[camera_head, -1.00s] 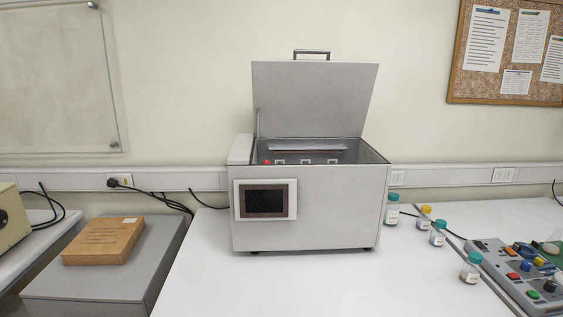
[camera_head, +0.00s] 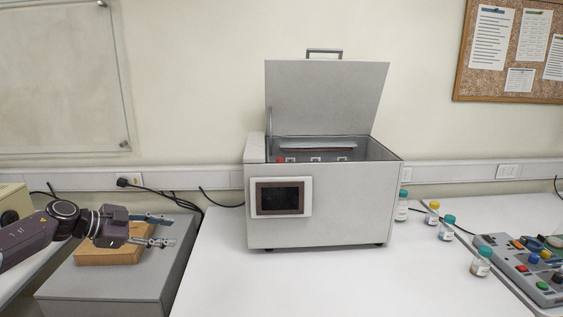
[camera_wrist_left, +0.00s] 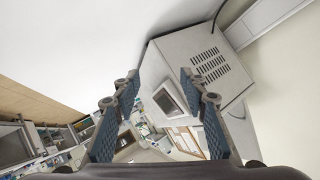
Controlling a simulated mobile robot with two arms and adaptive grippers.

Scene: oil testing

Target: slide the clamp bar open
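The grey oil testing machine (camera_head: 330,208) stands on the white table with its lid (camera_head: 325,97) raised. Inside its open top, a bar (camera_head: 318,149) runs along the back, with small white fittings and a red part (camera_head: 280,160) in front of it. I cannot tell which part is the clamp bar. My right gripper is not in view.
Several capped bottles (camera_head: 446,229) and a control box with buttons (camera_head: 525,262) stand right of the machine. The table (camera_head: 290,285) in front of the machine is clear.

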